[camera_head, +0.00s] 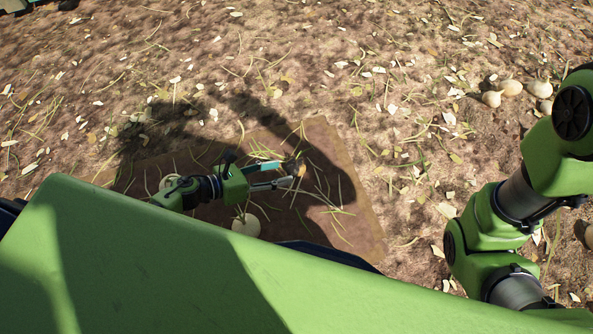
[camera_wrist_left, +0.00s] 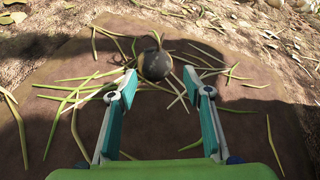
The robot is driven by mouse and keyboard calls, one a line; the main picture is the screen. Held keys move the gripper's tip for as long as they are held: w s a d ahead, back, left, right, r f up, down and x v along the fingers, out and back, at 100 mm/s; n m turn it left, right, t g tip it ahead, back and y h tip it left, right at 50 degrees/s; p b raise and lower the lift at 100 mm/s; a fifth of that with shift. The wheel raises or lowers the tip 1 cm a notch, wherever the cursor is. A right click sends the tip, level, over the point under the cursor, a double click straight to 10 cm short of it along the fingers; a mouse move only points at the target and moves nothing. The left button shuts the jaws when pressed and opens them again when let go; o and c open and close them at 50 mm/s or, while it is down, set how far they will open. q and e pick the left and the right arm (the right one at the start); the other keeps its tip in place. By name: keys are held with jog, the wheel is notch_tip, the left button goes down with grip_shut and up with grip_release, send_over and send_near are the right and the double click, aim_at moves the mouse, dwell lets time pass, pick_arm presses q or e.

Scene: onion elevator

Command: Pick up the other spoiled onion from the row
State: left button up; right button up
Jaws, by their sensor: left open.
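A dark, spoiled onion (camera_wrist_left: 155,64) lies on the brown mat (camera_wrist_left: 245,140) in the left wrist view. In the head view a small dark brownish shape, likely this onion (camera_head: 299,169), shows at the fingertips. My left gripper (camera_head: 279,174) is open above the mat. In the left wrist view its fingers (camera_wrist_left: 160,84) stand apart, with the onion just beyond and between the tips. No contact is visible. My right arm shows at the right of the head view, but its gripper is out of view.
Two pale onions, one (camera_head: 246,226) below my left gripper and one (camera_head: 168,181) partly hidden by my arm, lie on the mat. Several pale onions (camera_head: 511,87) lie on the leaf-strewn soil at the upper right. Green stalks litter the mat.

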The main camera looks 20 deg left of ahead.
aim_at(289, 170)
pick_arm(q)
jog(key=b+x, duration=0.3)
jog(key=x, duration=0.2)
jog(key=shift+w+d, duration=0.1)
jog(key=shift+w, duration=0.05)
jog(key=c, duration=0.8)
